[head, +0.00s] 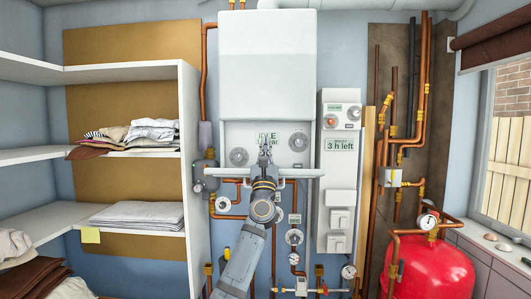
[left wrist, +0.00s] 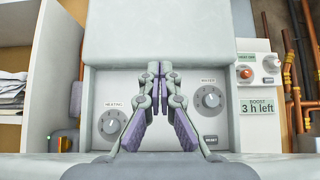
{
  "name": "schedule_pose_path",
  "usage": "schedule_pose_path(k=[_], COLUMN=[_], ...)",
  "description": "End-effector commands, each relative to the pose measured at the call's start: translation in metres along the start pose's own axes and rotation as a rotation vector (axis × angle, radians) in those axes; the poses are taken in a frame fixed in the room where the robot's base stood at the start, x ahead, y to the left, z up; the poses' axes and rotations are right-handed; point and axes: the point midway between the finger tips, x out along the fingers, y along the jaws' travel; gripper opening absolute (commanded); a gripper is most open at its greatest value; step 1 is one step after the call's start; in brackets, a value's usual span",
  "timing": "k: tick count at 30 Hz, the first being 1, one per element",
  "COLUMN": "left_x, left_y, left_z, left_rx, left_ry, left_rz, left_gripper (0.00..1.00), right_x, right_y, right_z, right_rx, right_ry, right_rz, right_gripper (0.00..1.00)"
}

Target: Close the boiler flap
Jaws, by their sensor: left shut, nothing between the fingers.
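The white boiler (head: 266,70) hangs on the wall in the middle of the head view. Its lower control panel is exposed, with a heating dial (left wrist: 112,123) and a water dial (left wrist: 208,99). The flap (head: 304,172) shows as a thin, nearly edge-on white strip below the panel, so it stands open, sticking out towards me. It also shows along the bottom of the left wrist view (left wrist: 255,159). My left gripper (head: 265,142) is shut and empty, in front of the panel between the dials. My wrist hides the middle of the flap. I cannot tell whether they touch.
A white control box (head: 339,150) reading "3 h left" hangs right of the boiler. Copper pipes (head: 422,100) and a red tank (head: 432,272) stand further right. Shelves (head: 190,150) with folded laundry stand on the left. Pipes and gauges run below the boiler.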

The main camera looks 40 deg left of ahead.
Motion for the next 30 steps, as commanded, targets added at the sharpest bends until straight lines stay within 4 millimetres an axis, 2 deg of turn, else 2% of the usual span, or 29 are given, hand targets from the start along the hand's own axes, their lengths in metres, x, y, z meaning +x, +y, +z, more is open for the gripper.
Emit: schedule_pose_path(k=[9,15,20,30], left_x=[-0.071,-0.107,-0.117,-0.119], left_y=[-0.001,-0.001,-0.001,-0.002], left_z=[0.002,0.005,0.006,0.006], left_rx=[0.003,0.002,0.002,0.008], left_ry=[-0.001,-0.003,-0.004,-0.006], left_rz=[-0.004,-0.002,-0.001,-0.006], left_gripper=[0.0,0.0,0.0,0.0], right_x=[0.0,0.0,0.0,0.0], right_y=[-0.003,-0.004,-0.004,-0.004], right_z=[0.001,0.001,0.001,0.001], right_rx=[0.001,0.001,0.001,0.001], right_ry=[-0.001,-0.001,-0.001,-0.002], right_rz=[-0.003,-0.004,-0.004,-0.005], right_gripper=[0.57,0.57,0.57,0.57])
